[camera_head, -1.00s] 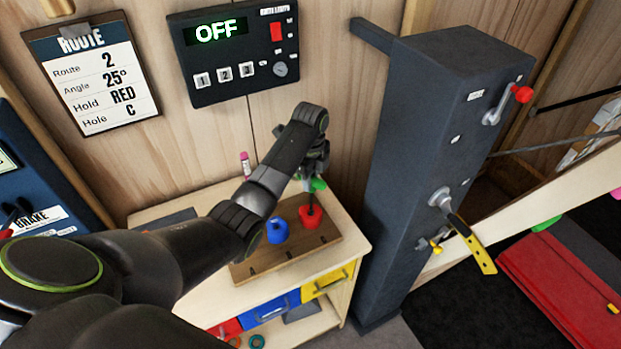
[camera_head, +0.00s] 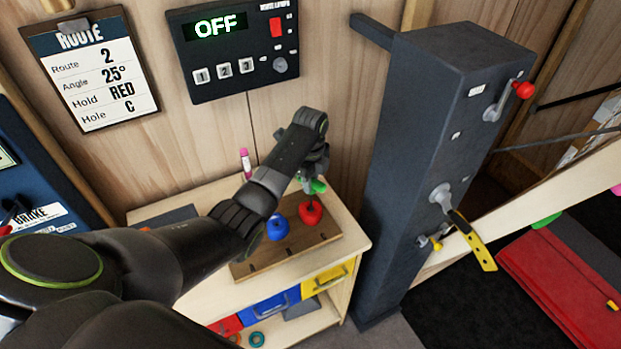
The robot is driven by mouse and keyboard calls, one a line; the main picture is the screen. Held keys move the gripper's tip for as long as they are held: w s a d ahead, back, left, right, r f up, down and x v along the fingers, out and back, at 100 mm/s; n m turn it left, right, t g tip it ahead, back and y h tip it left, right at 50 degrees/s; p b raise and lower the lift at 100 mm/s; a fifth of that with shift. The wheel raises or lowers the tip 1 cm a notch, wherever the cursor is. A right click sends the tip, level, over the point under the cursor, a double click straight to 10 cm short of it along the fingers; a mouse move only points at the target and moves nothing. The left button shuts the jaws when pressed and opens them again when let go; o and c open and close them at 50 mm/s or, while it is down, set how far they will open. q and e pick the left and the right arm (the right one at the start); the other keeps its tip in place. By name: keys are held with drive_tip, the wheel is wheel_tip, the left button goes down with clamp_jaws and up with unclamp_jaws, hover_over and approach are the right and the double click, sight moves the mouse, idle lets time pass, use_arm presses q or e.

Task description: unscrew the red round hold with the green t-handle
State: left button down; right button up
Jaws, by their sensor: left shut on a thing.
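The red round hold (camera_head: 310,214) sits on the wooden board (camera_head: 290,257) on top of the small cabinet. The green t-handle (camera_head: 317,186) stands above it, its dark shaft pointing down to the middle of the hold. My left gripper (camera_head: 312,178) is shut on the green handle, directly over the red hold. Its fingertips are small and partly hidden by my arm. I cannot tell whether the shaft's tip is seated in the hold. My right gripper is not in view.
A blue hold (camera_head: 278,228) stands on the board just left of the red one. A pink-capped marker (camera_head: 246,163) stands behind. A tall dark grey post (camera_head: 415,150) rises close on the right. A control box (camera_head: 235,50) reading OFF hangs on the wall.

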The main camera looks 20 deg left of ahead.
use_arm(q)
drive_tip(key=shift+f, duration=0.3)
idle(0.4)
drive_tip(key=n, duration=1)
drive_tip(key=shift+s+n, duration=0.1)
drive_tip(key=shift+n, duration=0.2)
drive_tip(key=shift+r, duration=0.1)
drive_tip(key=shift+r, duration=1.4)
